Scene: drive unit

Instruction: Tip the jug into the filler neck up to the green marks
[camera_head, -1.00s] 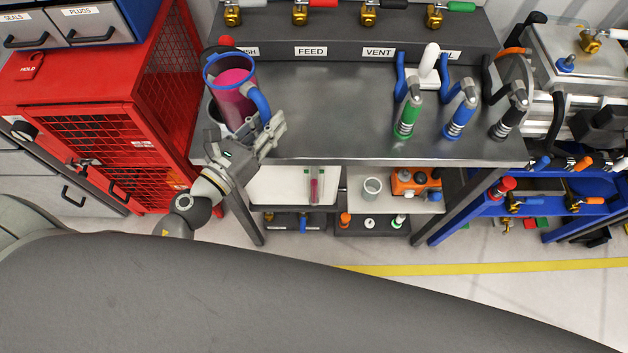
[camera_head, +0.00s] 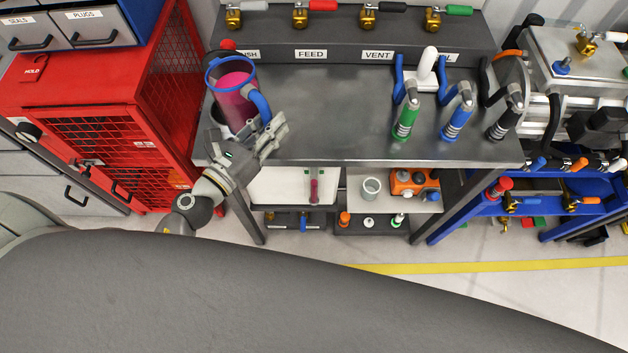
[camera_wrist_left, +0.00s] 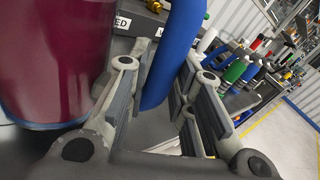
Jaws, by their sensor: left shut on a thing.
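The jug (camera_head: 236,108) is clear, with a blue rim, a blue handle and magenta liquid inside. It is at the left end of the bench and looks roughly upright. My left gripper (camera_head: 266,134) is shut on the blue handle, which also shows between the fingers in the left wrist view (camera_wrist_left: 178,50). Below the bench, a narrow gauge (camera_head: 314,187) with a red column and green marks stands at a white tank (camera_head: 272,188). My right gripper is out of view.
The grey bench top (camera_head: 320,110) is clear in the middle. Green (camera_head: 405,122), blue (camera_head: 457,122) and black-handled tools stand at its right. A red mesh cabinet (camera_head: 110,120) is close on the left. A grey cup (camera_head: 371,188) stands on the lower shelf.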

